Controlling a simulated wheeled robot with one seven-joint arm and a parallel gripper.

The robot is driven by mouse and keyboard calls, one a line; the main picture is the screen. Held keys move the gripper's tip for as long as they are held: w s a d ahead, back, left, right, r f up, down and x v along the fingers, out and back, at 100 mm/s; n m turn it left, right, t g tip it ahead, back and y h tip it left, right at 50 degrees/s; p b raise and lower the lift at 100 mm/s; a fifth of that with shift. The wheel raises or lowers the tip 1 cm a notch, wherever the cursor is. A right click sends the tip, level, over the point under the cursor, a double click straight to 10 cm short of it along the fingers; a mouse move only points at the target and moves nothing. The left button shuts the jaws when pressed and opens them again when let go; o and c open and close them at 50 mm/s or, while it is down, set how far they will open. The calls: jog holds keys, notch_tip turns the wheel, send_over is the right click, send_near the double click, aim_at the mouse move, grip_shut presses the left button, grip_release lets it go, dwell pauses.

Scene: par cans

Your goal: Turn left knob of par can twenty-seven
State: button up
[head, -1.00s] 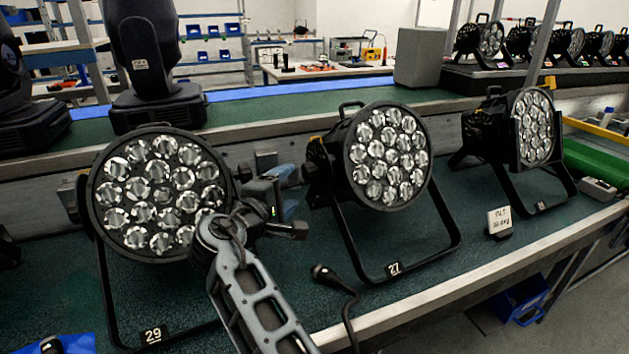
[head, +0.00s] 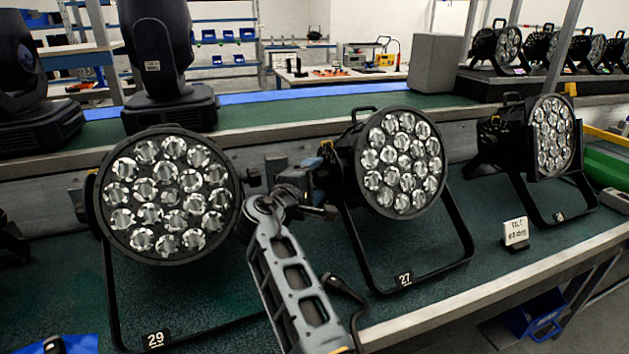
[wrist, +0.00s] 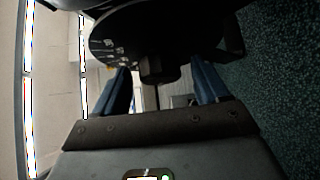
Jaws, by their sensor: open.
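Par can twenty-seven (head: 403,165) stands tilted back on its black bracket on the green bench, with the label 27 (head: 404,279) on the bracket's foot. My gripper (head: 320,168) is at the left side of this can, and its fingers are mostly hidden in the head view. In the wrist view my gripper (wrist: 162,82) is open, with a blue finger on either side. A dark round knob (wrist: 158,69) shows between the fingertips, in front of the can's black body. I cannot tell whether either finger touches it. The knob is not clear in the head view.
Par can twenty-nine (head: 168,195) stands close on the left of my arm. Another par can (head: 553,137) stands to the right, with a small white sign (head: 515,232) before it.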

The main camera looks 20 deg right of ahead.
jog(key=c, duration=1.1)
jog(key=shift+r+p, duration=0.1)
jog(key=shift+p, duration=0.2)
